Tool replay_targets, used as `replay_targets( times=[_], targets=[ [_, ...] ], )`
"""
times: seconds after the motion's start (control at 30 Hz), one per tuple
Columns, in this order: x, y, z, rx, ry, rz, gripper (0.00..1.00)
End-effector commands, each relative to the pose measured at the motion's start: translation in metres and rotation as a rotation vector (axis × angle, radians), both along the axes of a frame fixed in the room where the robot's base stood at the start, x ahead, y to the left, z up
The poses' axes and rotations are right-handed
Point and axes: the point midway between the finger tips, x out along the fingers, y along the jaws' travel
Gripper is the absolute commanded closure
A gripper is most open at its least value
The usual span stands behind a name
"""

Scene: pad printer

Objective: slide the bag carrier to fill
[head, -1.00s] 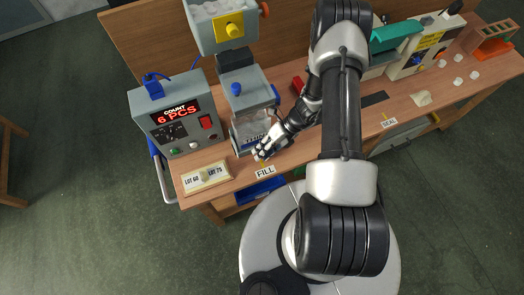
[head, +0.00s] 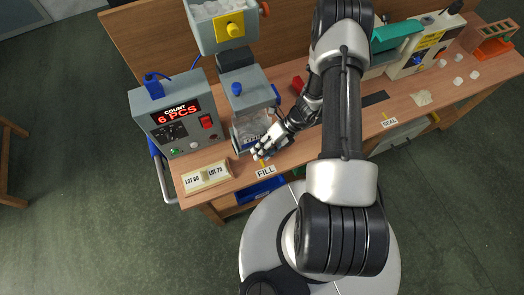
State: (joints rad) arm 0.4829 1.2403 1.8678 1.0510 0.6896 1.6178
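The bag carrier seems to be the clear box-like holder (head: 250,130) under the grey hopper unit (head: 248,95), with a printed bag partly visible in it. The FILL label (head: 265,171) is on the bench front edge, just in front of it. My gripper (head: 258,153) is low over the bench at the holder's front right, close to a small yellow mark behind the label. Its fingers are small and dark here, so I cannot tell whether they touch the carrier or how far apart they are. My arm hides part of the bench middle.
A grey counter box (head: 175,115) reading 6 PCS stands left. A lot-number plate (head: 207,176) lies at the front left. The SEAL label (head: 389,122) and a dark strip (head: 374,99) are to the right. A sealing machine (head: 420,50) and small white items (head: 458,82) are farther right.

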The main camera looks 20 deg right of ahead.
Motion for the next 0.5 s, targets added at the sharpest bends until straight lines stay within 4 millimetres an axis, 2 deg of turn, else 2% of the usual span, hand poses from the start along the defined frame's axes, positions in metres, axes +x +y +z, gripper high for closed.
replay_targets(
  times=[0.5],
  targets=[
    [0.001, -0.061, 0.077, 0.0, -0.002, -0.002, 0.69]
  ],
)
